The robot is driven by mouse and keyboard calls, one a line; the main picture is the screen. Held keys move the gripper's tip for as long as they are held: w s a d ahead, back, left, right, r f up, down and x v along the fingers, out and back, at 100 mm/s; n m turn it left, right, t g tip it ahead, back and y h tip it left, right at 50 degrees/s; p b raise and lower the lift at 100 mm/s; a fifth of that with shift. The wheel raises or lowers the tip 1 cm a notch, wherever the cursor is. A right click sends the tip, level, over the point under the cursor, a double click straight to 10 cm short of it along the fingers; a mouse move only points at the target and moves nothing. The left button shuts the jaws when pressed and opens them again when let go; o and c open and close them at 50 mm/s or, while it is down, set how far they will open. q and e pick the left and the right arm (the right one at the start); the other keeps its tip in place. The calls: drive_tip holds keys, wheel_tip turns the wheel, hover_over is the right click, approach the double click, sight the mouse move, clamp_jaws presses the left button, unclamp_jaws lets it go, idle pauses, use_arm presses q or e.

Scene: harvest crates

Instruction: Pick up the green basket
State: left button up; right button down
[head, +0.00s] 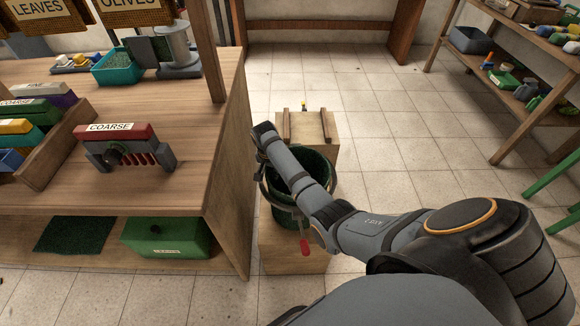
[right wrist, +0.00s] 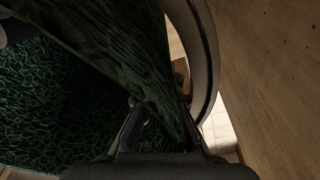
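The green basket (head: 316,162) is a dark green round container with a grey band or handle around it. It stands on a low wooden block in the middle of the head view, and my right arm covers part of it. In the right wrist view, its textured green wall (right wrist: 110,45) is very close. My right gripper (right wrist: 162,118) is at the basket's rim, its two fingers apart with a green wall edge between or just in front of them. Contact cannot be made out. My left gripper is out of view.
A wooden workbench (head: 228,185) stands close on the left, with a red-topped "COARSE" rake-like tool (head: 118,140) on it. A green lidded box (head: 165,238) sits on its lower shelf. Shelves (head: 500,95) stand at right. The tiled floor between is mostly clear.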

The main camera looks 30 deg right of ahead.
drive_tip(key=shift+r, duration=0.15)
wheel_tip(320, 180, up, 7)
drive_tip(key=shift+w+r+p, duration=0.1)
drive_tip(key=shift+r+p, duration=0.05)
drive_tip(key=shift+p, duration=0.75)
use_arm(q)
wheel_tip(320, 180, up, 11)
drive_tip(key=p, duration=0.9)
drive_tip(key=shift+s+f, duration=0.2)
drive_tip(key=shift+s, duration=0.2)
use_arm(e)
wheel_tip(320, 180, up, 20)
drive_tip(key=shift+r, duration=0.25)
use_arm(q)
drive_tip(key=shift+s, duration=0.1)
use_arm(e)
drive_tip(key=shift+f, duration=0.1)
